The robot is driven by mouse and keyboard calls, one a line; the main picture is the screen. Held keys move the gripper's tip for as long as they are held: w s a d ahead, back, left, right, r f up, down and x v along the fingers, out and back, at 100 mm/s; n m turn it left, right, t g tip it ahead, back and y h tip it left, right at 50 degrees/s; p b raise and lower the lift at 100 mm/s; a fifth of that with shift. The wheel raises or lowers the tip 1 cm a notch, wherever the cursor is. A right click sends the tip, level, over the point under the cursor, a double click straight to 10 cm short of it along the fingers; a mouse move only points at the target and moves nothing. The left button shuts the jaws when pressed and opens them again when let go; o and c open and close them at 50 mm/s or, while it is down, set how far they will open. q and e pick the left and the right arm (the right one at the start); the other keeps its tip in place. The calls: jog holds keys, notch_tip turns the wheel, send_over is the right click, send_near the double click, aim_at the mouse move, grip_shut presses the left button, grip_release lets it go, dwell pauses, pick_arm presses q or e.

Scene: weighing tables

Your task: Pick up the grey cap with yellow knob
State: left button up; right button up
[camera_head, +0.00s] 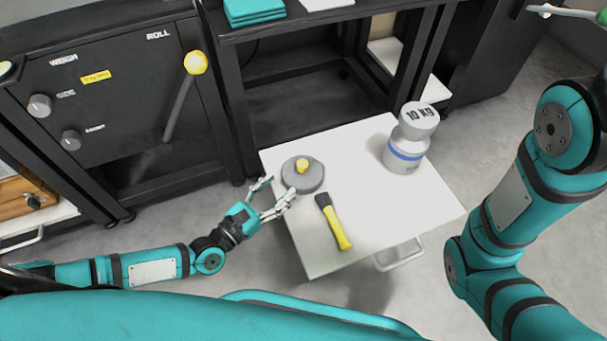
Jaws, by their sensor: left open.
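The grey cap with yellow knob (301,181) is a round grey disc with a small yellow knob on top. It lies flat near the far left corner of the white table (375,225). My left gripper (279,189) is open at the table's left edge, just left of and nearer than the cap. Its fingers point toward the cap, with nothing between them. I cannot tell whether a fingertip touches the cap's rim. My right arm shows at the right, but its gripper is out of view.
A grey 10 kg weight (408,143) stands at the far right. A black panel with knobs and a yellow-ended lever (195,63) stands left. The table's right middle is clear.

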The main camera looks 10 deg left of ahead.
aim_at(298, 169)
pick_arm(q)
jog(key=b+x, duration=0.2)
jog(key=x, duration=0.7)
jog(key=shift+w+d+b, duration=0.1)
jog(key=shift+w+b, duration=0.05)
jog(key=shift+b, duration=0.15)
grip_shut()
